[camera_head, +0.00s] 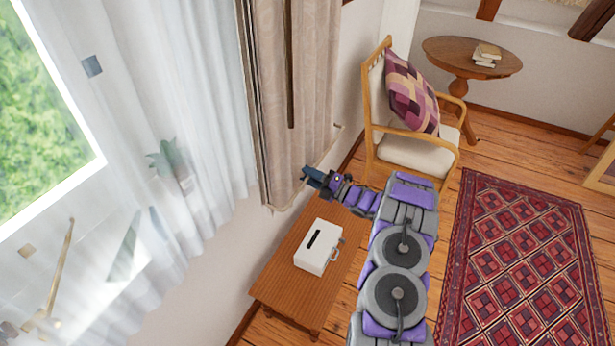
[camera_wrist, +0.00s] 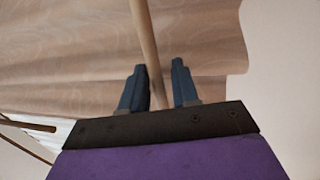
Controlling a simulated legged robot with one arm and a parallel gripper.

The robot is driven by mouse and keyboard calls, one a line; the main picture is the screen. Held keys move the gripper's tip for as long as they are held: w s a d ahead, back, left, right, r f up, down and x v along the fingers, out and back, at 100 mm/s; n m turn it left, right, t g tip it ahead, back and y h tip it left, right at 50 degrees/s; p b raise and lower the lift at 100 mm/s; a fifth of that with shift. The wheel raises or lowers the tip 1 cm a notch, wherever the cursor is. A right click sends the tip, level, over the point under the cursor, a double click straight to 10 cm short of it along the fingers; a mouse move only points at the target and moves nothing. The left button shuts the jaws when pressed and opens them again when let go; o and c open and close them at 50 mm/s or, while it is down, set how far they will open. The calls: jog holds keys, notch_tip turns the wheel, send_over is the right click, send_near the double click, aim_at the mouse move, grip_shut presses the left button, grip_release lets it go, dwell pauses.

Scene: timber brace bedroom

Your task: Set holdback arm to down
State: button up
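A thin wooden rod, which looks like the holdback arm (camera_wrist: 146,40), runs from the top of the wrist view down between the two fingers of my gripper (camera_wrist: 158,88). The fingers are apart, with a gap visible to the right of the rod; contact on the left side is unclear. In the head view my gripper (camera_head: 311,176) is at the lower part of the beige curtain (camera_head: 310,90), by the wall. A thin pale rod (camera_head: 333,140) shows there, slanting from the wall toward my gripper. Its other end is hidden or hard to make out.
A wooden bench (camera_head: 285,272) below my arm bears a white box (camera_head: 317,250) with a dark slot. A wooden armchair (camera_head: 407,150) with a patterned cushion stands just right of my gripper. A round table (camera_head: 447,56) is behind. A red rug (camera_head: 520,265) covers open floor at right.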

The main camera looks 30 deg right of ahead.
jog(key=shift+w+d, duration=0.2)
jog(key=shift+d, duration=0.6)
jog(key=shift+a, duration=0.75)
jog(key=c, duration=0.5)
jog(key=shift+d, duration=0.15)
grip_shut()
jog(key=shift+d, duration=0.15)
